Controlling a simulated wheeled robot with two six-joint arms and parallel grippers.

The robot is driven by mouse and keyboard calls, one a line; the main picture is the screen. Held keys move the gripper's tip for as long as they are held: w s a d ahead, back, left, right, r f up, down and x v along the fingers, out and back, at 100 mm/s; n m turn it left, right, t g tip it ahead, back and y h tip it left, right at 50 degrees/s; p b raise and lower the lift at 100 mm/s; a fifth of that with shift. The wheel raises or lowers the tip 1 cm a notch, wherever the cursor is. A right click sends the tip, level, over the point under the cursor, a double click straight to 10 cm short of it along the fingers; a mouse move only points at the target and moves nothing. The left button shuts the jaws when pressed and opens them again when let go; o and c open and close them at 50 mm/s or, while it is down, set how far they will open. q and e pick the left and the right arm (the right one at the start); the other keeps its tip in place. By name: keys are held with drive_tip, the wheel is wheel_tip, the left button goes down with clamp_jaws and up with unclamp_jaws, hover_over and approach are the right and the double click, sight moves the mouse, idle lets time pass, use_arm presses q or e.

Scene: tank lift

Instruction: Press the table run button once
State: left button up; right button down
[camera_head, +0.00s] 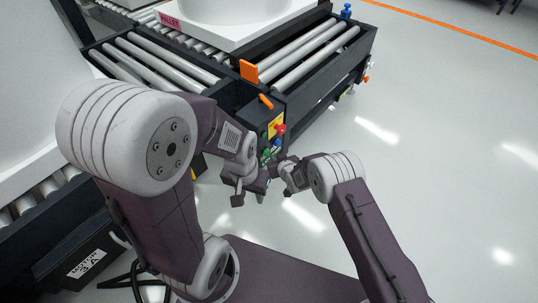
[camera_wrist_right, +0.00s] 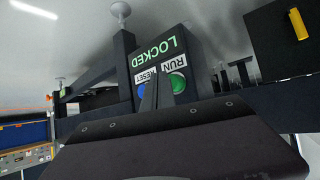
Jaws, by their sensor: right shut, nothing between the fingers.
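In the right wrist view, the green RUN button (camera_wrist_right: 179,82) sits on a dark panel with a LOCKED sign (camera_wrist_right: 158,47), lettering upside down. The blue RESET button (camera_wrist_right: 141,90) is beside it. My right gripper (camera_wrist_right: 158,85) is shut and empty, its tips in front of the panel between the two buttons; contact cannot be told. In the head view, my right gripper (camera_head: 287,175) is close to the green button (camera_head: 267,152) and blue button (camera_head: 277,144). My left gripper (camera_head: 249,196) looks open and empty, just left of and below the right one.
A red stop button (camera_head: 281,128) on yellow sits above those buttons. The roller table (camera_head: 190,62) carries a white pallet (camera_head: 235,32) with a large white tank (camera_head: 225,8). An orange tab (camera_head: 249,70) stands on the frame. The floor at right (camera_head: 430,130) is clear.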

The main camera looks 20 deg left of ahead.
drive_tip(key=shift+w+a+b, duration=0.15)
drive_tip(key=shift+a+b, duration=0.15)
drive_tip(key=shift+a, duration=0.15)
idle(0.4)
drive_tip(key=shift+s+d+p, duration=0.3)
drive_tip(key=shift+d+p, duration=0.4)
drive_tip(key=shift+d, duration=0.2)
drive_tip(key=d+p, duration=0.1)
drive_tip(key=d, duration=0.1)
drive_tip(key=s+d+p, duration=0.2)
drive_tip(key=d, duration=0.1)
drive_tip(key=shift+d+p, duration=0.3)
drive_tip(key=shift+p, duration=0.1)
